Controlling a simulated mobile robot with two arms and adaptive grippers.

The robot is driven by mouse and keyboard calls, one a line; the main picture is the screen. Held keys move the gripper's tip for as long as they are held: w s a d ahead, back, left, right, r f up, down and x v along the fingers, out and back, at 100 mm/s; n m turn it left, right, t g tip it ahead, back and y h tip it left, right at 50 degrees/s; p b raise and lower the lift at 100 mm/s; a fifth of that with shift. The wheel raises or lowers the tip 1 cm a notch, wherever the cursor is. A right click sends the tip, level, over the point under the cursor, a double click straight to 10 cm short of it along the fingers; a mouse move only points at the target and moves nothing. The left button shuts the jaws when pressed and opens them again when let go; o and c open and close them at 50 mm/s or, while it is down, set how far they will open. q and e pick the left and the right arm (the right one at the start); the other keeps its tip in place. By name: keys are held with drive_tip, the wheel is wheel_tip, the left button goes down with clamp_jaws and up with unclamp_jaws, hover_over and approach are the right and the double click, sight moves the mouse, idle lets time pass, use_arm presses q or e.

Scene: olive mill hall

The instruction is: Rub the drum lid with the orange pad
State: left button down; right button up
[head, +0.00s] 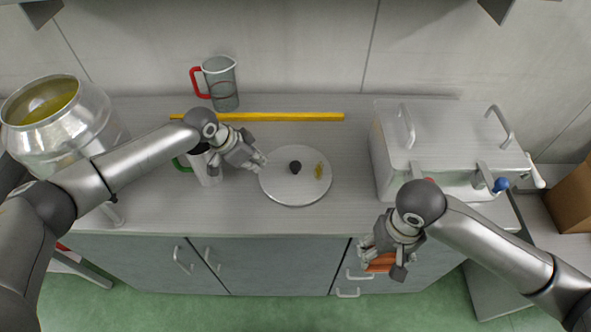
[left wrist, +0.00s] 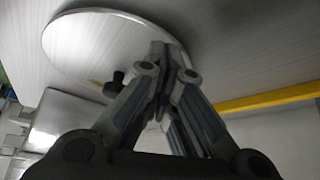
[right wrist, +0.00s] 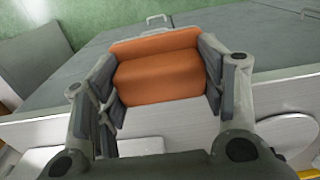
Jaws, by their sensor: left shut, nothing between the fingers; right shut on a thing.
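The drum lid (head: 283,190) is a round, pale metal disc with a black knob (head: 295,167), lying on the counter. A yellow-brown smear (head: 319,171) marks it right of the knob. My left gripper (head: 261,161) is shut and empty at the lid's left edge. In the left wrist view its fingertips (left wrist: 165,55) overlap the lid's rim (left wrist: 75,45); I cannot tell whether they touch it. My right gripper (head: 378,259) is shut on the orange pad (head: 382,262), in front of the counter's front edge. The pad (right wrist: 160,75) shows clearly between its fingers in the right wrist view.
A yellow bar (head: 270,117) lies behind the lid. A clear jug with a red handle (head: 222,85) stands at the back. A green-handled jug (head: 207,172) is partly behind my left arm. A metal drum (head: 60,125) stands left, a lidded metal box (head: 450,140) right.

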use_arm(q)
drive_tip(key=shift+r+p, duration=1.7)
drive_tip(key=shift+r, duration=0.45)
use_arm(e)
drive_tip(key=shift+r, duration=2)
